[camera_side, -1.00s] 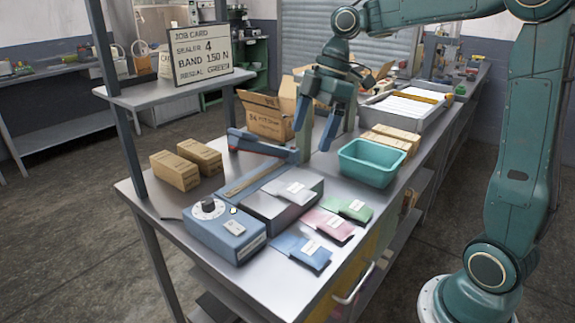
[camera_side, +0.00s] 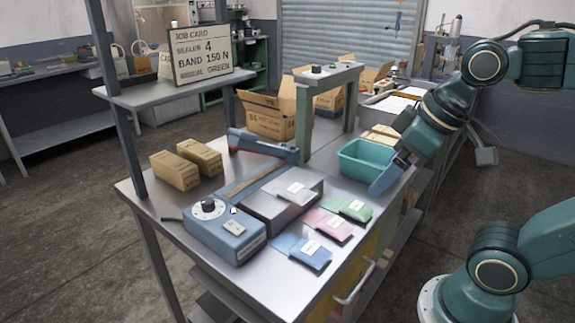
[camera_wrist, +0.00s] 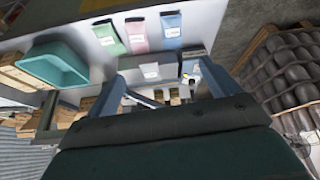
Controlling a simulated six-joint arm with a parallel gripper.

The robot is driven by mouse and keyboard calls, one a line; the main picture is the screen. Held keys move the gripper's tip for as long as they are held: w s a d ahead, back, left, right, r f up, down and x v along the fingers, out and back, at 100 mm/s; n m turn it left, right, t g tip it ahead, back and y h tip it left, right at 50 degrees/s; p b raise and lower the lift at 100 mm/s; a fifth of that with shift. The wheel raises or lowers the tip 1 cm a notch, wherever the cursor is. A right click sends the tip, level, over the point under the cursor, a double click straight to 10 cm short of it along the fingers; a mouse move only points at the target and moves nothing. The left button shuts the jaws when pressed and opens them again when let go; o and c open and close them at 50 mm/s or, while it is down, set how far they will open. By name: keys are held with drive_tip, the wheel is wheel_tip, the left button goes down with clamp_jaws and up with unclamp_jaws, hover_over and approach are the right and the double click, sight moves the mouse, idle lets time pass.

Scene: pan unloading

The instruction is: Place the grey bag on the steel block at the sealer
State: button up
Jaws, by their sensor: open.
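The grey bag (camera_side: 297,189), with a white label, lies flat on top of the steel block (camera_side: 268,209) beside the blue sealer (camera_side: 222,236). In the wrist view the grey bag (camera_wrist: 150,71) shows between my fingers, at a distance. My gripper (camera_side: 384,180) is at the right edge of the bench, by the right side of the teal bin, well apart from the bag. In the wrist view my gripper (camera_wrist: 165,85) has its two fingers spread wide, with nothing held between them. In the side view the far finger is hard to make out.
Green (camera_side: 347,208), pink (camera_side: 328,224) and blue (camera_side: 303,250) bags lie in front of the block. The teal bin (camera_side: 366,165) stands close to my gripper. A raised stand (camera_side: 327,73) rises behind the block. Cartons (camera_side: 187,163) stand at the left.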

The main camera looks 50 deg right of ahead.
drive_tip(key=shift+s+d+f+m, duration=0.15)
drive_tip(key=shift+s+f+m, duration=0.1)
drive_tip(key=shift+s, duration=0.15)
drive_tip(key=shift+s+d+f+m, duration=0.15)
drive_tip(key=shift+s+f+m, duration=0.1)
drive_tip(key=shift+s, duration=0.15)
drive_tip(key=shift+w+r, duration=0.1)
drive_tip(key=shift+w, duration=0.15)
drive_tip(key=c, duration=1.1)
drive_tip(key=shift+w+d+r, duration=0.1)
drive_tip(key=shift+w, duration=0.5)
drive_tip(key=c, duration=0.7)
drive_tip(key=w+g, duration=0.1)
drive_tip(key=w, duration=0.1)
drive_tip(key=w+g, duration=0.1)
drive_tip(key=w, duration=0.1)
drive_tip(key=w+d+f+g, duration=0.1)
drive_tip(key=w, duration=0.2)
drive_tip(key=shift+m, duration=0.3)
clamp_jaws()
drive_tip(key=w+d+f+g, duration=0.1)
drive_tip(key=w+f+g, duration=0.1)
drive_tip(key=w+f, duration=0.2)
drive_tip(key=shift+w+d, duration=0.35)
drive_tip(key=shift+w, duration=0.95)
